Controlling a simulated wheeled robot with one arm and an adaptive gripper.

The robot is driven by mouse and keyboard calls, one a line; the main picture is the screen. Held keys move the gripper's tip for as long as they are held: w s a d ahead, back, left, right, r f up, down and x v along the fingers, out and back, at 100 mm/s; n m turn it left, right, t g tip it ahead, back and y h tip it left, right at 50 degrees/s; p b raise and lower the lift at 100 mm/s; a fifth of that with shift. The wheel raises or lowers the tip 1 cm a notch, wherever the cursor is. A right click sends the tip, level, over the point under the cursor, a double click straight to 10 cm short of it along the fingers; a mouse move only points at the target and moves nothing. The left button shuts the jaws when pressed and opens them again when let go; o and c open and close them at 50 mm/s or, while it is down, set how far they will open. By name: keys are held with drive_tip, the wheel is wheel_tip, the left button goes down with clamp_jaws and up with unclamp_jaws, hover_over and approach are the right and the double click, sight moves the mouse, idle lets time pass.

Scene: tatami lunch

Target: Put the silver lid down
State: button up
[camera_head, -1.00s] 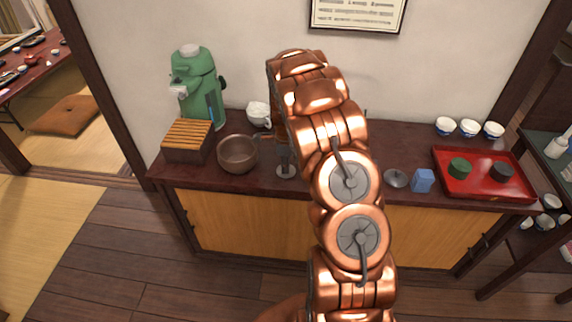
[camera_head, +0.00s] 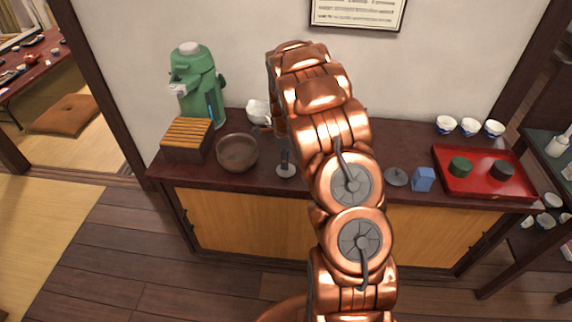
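A round silver lid-like disc (camera_head: 286,172) is low over or on the dark counter, right of the brown pot. A dark upright piece stands over its middle; I cannot tell whether this is its handle or part of my gripper. A second grey round lid with a knob (camera_head: 396,178) lies on the counter right of my arm. I cannot tell for certain which is the silver lid. My copper arm rises through the middle and bends down behind itself. It hides most or all of my gripper, so its fingers and any hold cannot be made out.
The brown pot (camera_head: 237,153), a slatted wooden box (camera_head: 187,141), a green dispenser (camera_head: 197,85) and a white cup (camera_head: 258,112) are at left. At right are a blue carton (camera_head: 423,179), a red tray (camera_head: 484,189) and white bowls (camera_head: 469,127). The counter (camera_head: 408,142) has bare room behind the grey lid.

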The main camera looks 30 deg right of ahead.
wheel_tip(320, 180, up, 9)
drive_tip(key=b, duration=0.2)
drive_tip(key=s+a+r+n, duration=0.6)
drive_tip(key=s+a, duration=0.1)
drive_tip(key=s+a+r+n, duration=0.1)
drive_tip(key=s+a+n, duration=0.4)
drive_tip(key=s, duration=0.5)
drive_tip(key=s+a+r+n+g, duration=0.1)
drive_tip(key=s+a+n, duration=0.5)
drive_tip(key=s+n, duration=0.2)
drive_tip(key=s+a+r+n, duration=0.1)
drive_tip(key=s+a+n, duration=0.5)
drive_tip(key=s, duration=0.7)
drive_tip(key=shift+n+g, duration=0.4)
drive_tip(key=shift+n, duration=0.2)
wheel_tip(320, 180, up, 3)
drive_tip(key=p, duration=0.3)
drive_tip(key=shift+r, duration=0.15)
